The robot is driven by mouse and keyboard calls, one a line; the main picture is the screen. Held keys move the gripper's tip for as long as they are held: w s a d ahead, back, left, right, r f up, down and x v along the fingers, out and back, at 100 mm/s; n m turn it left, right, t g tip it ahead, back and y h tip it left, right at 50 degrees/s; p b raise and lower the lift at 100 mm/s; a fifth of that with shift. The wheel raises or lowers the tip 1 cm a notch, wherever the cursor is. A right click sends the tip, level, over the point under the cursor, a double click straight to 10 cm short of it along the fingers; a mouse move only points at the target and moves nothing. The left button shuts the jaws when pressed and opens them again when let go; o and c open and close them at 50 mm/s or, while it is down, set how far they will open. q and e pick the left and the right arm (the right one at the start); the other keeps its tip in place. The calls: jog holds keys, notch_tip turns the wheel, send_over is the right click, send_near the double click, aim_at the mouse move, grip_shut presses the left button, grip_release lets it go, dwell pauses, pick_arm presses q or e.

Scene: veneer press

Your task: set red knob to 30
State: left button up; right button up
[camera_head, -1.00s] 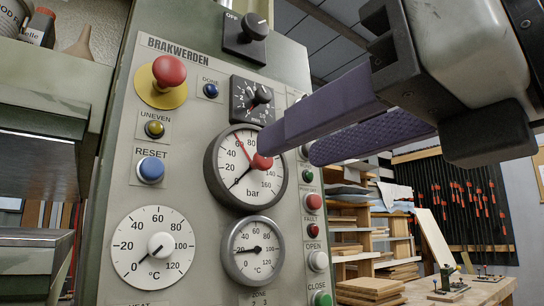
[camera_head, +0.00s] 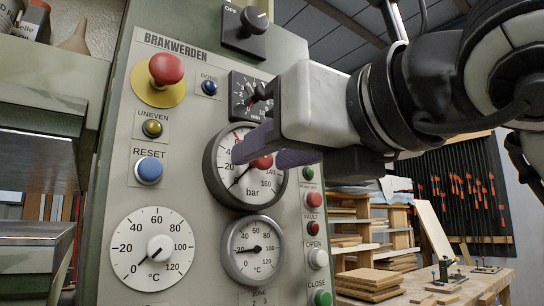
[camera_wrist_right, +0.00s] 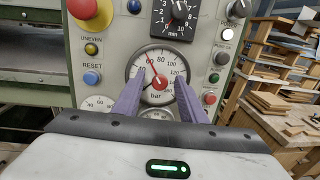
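The red knob (camera_head: 263,162) sits at the centre of the white bar gauge (camera_head: 222,185) on the panel; it also shows in the right wrist view (camera_wrist_right: 160,83). In the wrist view a red needle points up and slightly left, roughly between 40 and 60, and a black needle points down-left near 0. My right gripper (camera_wrist_right: 158,86) is open, its purple fingers on either side of the knob with gaps showing. In the head view the right gripper (camera_head: 262,152) hides the gauge's upper part. I cannot tell whether the tips touch the gauge. My left gripper is out of view.
A red mushroom button (camera_head: 166,70) stands out at the panel's upper left. A black timer dial (camera_head: 243,88) is close above the gauge; a smaller °C gauge (camera_head: 255,250) is below. A °C dial (camera_head: 150,249) is at lower left. Buttons (camera_head: 313,200) line the right side.

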jog(key=shift+c, duration=0.4)
grip_shut()
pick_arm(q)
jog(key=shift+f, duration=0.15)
